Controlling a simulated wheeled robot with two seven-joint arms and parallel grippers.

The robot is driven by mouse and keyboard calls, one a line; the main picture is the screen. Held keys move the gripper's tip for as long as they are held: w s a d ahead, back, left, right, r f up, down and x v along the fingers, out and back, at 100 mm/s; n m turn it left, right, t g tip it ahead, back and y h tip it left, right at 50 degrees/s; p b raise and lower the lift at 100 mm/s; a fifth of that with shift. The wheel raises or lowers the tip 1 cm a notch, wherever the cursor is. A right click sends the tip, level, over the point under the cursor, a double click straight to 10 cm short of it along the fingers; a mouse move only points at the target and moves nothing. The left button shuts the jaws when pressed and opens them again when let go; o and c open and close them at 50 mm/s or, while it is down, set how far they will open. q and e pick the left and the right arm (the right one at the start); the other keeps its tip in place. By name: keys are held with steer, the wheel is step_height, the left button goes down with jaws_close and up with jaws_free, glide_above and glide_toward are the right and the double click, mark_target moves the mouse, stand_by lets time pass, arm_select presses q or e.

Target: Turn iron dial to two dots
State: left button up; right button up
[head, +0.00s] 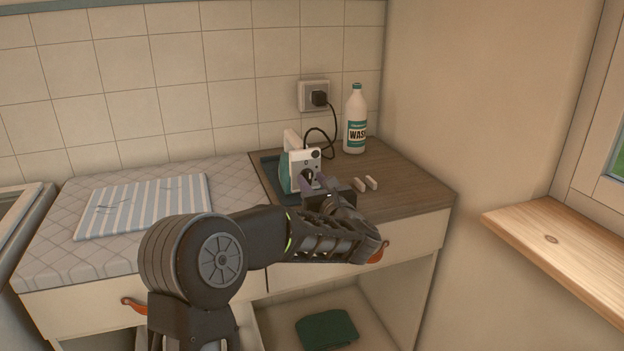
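The iron (284,172) stands upright at the back of the counter, its teal and white body to the left and its white face (307,157) turned toward me. A small dark dial (308,174) shows low on that face, partly hidden. My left gripper (309,181) reaches it from the front right, with its fingertips at either side of the dial. I cannot tell whether they press on it. The dial's setting and any dot marks are too small to read. My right gripper is not in view.
A dark tray (268,167) lies under the iron. A black cord runs to the wall socket (314,96). A striped folded cloth (144,205) lies on the padded left side.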

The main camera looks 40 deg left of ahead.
arm_select(q)
steer(key=shift+w+a, duration=0.2)
steer(key=shift+a, duration=0.1)
steer(key=shift+c, duration=0.5)
jaws_close()
